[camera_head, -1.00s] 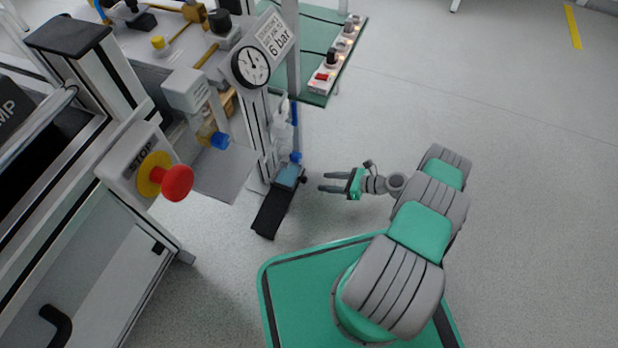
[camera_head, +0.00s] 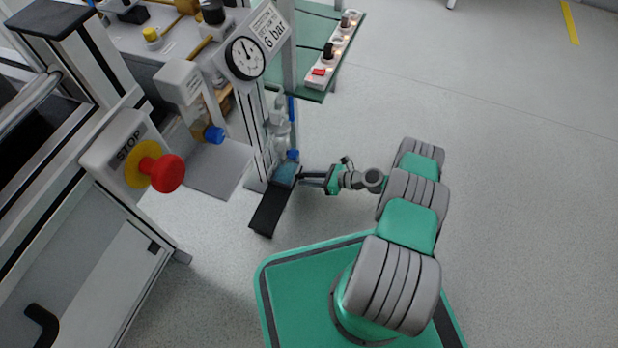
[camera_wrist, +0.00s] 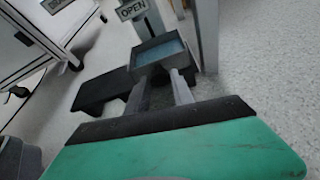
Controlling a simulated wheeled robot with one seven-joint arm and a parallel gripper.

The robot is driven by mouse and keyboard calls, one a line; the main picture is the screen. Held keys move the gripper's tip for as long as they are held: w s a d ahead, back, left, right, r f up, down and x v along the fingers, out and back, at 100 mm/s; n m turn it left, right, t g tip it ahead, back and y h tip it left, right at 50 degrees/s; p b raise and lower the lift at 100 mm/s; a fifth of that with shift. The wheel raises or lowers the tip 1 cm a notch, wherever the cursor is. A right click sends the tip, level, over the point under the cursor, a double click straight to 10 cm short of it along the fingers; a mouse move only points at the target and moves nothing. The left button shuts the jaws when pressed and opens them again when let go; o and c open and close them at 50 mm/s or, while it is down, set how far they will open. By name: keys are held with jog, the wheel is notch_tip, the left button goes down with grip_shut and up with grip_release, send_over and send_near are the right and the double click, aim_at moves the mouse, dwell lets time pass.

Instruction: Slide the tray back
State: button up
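The tray (camera_head: 286,174) is a small, shallow blue box with a dark rim. It sits at the far end of a sloping-looking black rail (camera_head: 268,212), beside the gauge post. In the wrist view the tray (camera_wrist: 160,52) lies straight ahead, with the black rail (camera_wrist: 100,92) to its left. My gripper (camera_head: 304,177) reaches the tray's right side in the head view. In the wrist view its two fingers (camera_wrist: 160,76) are apart, with tips at the tray's near edge. The small dark knob on that side is hidden at the tips, so I cannot tell whether they grip it.
The post carries a pressure gauge (camera_head: 245,58) and a 6 bar sign. A red stop button (camera_head: 161,172) is at the left. A green shelf (camera_head: 310,93) with a lit switch strip is behind. An OPEN sign (camera_wrist: 131,9) stands beyond the tray. Floor to the right is clear.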

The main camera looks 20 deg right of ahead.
grip_shut()
dwell(1.0)
